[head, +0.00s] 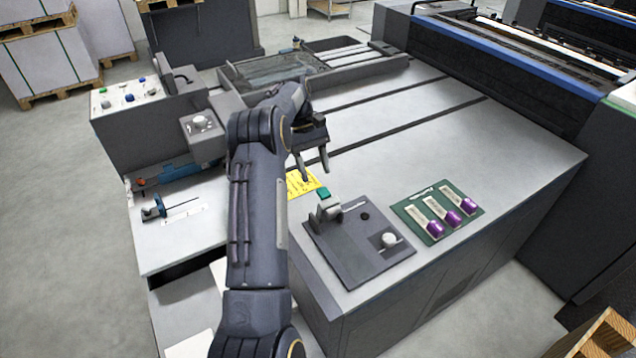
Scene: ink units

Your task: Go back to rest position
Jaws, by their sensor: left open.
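My left arm rises from the bottom of the head view and bends right at its elbow. My left gripper (315,166) hangs over the grey bench top (420,140), above a yellow note (300,184). Its two fingers point down and stand apart, with nothing seen between them. Part of the note is hidden behind my arm. A dark plate (352,262) with a small lever device (326,207) and a white round knob (389,239) lies in front of the gripper, to the right. My right gripper is not in view.
A green mat (411,208) with several purple-ended tubes lies right of the dark plate. A control box (127,98) with coloured buttons stands at the left. A large press (480,60) bounds the back right.

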